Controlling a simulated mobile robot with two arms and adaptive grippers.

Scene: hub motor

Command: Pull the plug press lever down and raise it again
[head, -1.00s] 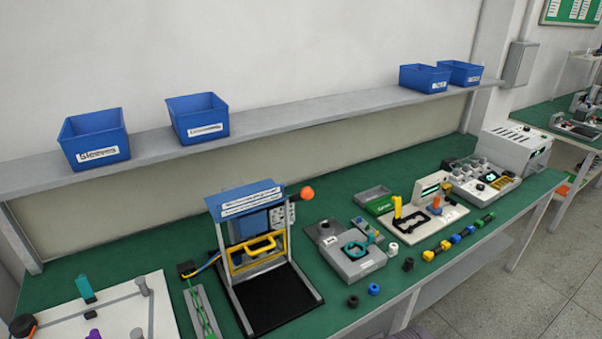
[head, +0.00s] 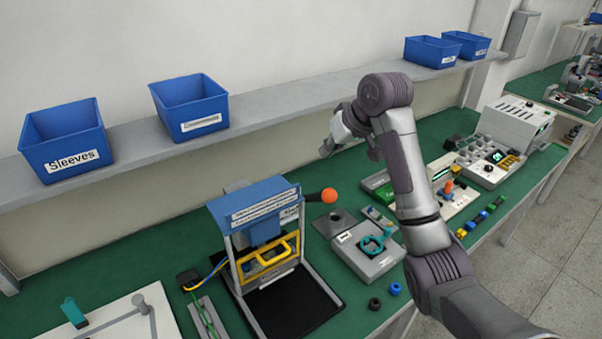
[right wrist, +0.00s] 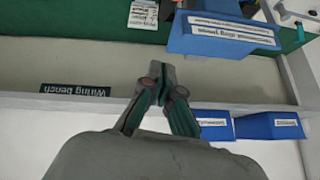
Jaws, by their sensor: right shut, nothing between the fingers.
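The plug press has a blue labelled top (head: 254,206), a grey frame and a yellow guard handle (head: 268,262). Its lever (head: 312,196) sticks out to the right and ends in an orange ball knob (head: 329,196). My right gripper (head: 326,150) is above the knob in the head view, apart from it. In the right wrist view its fingers (right wrist: 162,72) are together with nothing between them. The press's blue top (right wrist: 222,38) shows there, beyond the fingertips and to the right. My left gripper is not in view.
A shelf (head: 290,110) runs along the wall behind the press, with blue bins (head: 65,140) on it. A grey fixture with a teal ring (head: 368,250) stands right of the press. A white board (head: 115,320) lies at the front left. My right arm covers part of the bench.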

